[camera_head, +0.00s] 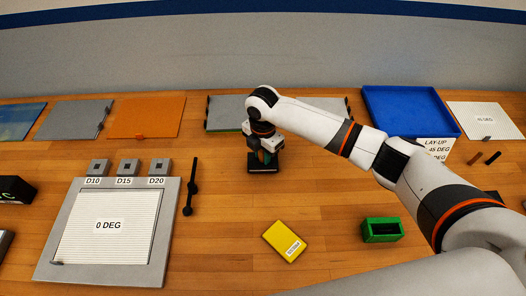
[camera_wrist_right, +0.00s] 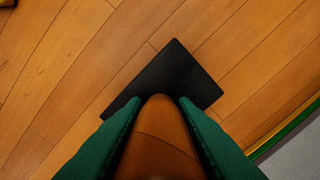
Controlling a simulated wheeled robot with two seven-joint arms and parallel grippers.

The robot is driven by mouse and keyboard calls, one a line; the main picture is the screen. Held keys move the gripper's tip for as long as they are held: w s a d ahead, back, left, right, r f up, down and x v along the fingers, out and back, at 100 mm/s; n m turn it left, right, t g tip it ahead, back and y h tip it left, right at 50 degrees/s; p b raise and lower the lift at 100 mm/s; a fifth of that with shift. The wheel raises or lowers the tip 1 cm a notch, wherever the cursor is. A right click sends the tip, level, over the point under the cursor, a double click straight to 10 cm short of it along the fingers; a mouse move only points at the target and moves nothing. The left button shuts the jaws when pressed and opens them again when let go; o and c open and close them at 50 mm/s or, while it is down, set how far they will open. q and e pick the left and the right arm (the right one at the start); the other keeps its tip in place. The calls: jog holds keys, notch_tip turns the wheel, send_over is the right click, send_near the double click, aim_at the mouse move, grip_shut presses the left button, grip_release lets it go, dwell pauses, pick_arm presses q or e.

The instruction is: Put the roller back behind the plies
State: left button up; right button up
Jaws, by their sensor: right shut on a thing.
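My right gripper (camera_head: 264,157) points straight down over the table, mid-picture in the head view. In the right wrist view its green fingers (camera_wrist_right: 160,110) are shut on a brown, rounded thing (camera_wrist_right: 158,140), which looks like the roller's handle. A flat black rectangular piece (camera_wrist_right: 180,78) shows below it; in the head view this black piece (camera_head: 263,169) is at the wood table. I cannot tell whether it is part of the held thing. A white ply marked 0 DEG (camera_head: 90,240) lies on a grey plate (camera_head: 165,240); a 45 DEG ply (camera_head: 475,110) is at back right.
Behind the gripper lies a grey board (camera_head: 222,112). A blue tray (camera_head: 410,93) is at back right. A yellow block (camera_head: 283,236) and a green box (camera_head: 398,231) are in front. A black rod tool (camera_head: 190,190) lies left. Bare table surrounds the gripper.

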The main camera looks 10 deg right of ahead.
jog(key=o, duration=1)
jog(key=shift+f, duration=0.1)
jog(key=shift+c, duration=0.2)
notch_tip(320, 180, up, 11)
jog(key=b, duration=0.2)
jog(key=shift+r+b, duration=0.2)
jog(key=shift+b, duration=0.2)
jog(key=shift+r, duration=0.45)
